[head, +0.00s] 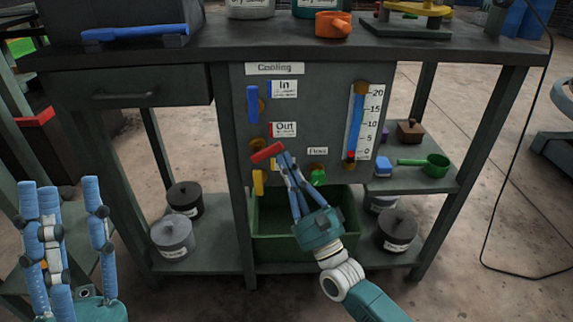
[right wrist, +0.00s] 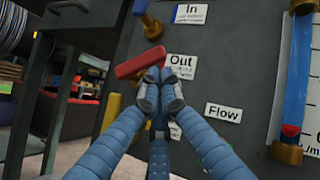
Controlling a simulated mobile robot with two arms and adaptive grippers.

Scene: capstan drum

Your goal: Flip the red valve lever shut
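The red valve lever (head: 267,152) sits beside the "Out" label on the grey panel (head: 325,103), lying nearly sideways with a slight tilt. It also shows in the right wrist view (right wrist: 138,63), just beyond my fingertips. My right gripper (head: 284,156) has its fingers together at the right end of the lever. The fingertips (right wrist: 163,76) overlap the lever's lower edge in view; I cannot tell whether they touch it. Part of the lever's mount is hidden. My left gripper (head: 68,188) is open and empty at the lower left, away from the panel.
A blue lever (head: 252,104) hangs upright by the "In" label. A yellow handle (head: 258,182) is below the red lever, and a green knob (head: 318,177) is under "Flow". A gauge tube (head: 356,125) stands at right. A green bin (head: 275,225) lies below.

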